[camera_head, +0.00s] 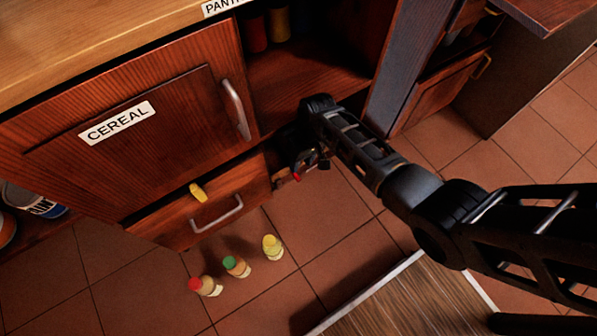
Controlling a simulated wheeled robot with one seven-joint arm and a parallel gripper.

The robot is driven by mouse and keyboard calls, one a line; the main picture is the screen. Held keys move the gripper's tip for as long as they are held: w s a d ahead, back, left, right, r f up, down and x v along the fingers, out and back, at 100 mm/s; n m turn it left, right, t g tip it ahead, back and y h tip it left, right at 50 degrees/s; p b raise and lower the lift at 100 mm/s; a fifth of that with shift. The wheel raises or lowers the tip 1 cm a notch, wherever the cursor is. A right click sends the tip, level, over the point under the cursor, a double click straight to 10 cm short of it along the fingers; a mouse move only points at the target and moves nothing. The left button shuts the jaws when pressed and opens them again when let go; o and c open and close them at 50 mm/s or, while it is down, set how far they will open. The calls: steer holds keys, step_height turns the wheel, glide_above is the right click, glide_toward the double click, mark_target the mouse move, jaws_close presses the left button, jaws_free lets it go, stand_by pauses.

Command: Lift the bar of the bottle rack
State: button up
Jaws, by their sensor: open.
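My gripper (304,168) is at the end of my dark arm, in front of the lower part of the open cabinet compartment (300,75). Its fingers are small and partly dark against the cabinet, and they stand open. I cannot make out a rack bar clearly; the area behind my gripper and wrist is dark and partly hidden. Two bottles, one red (256,34) and one yellow (279,24), stand inside the compartment near the top of the view. I see nothing held between the fingers.
A small yellow object (198,192) is at the drawer (215,205). The cereal door (150,150) is shut. A wood-topped surface (410,305) lies bottom right.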

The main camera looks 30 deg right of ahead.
mark_target(297, 175)
steer(key=f+b, duration=0.1)
steer(key=f, duration=0.2)
steer(key=a+f+b, duration=0.1)
steer(key=f+b, duration=0.1)
steer(key=f, duration=0.1)
steer(key=shift+a+f, duration=0.1)
steer(key=shift+c, duration=0.4)
jaws_close()
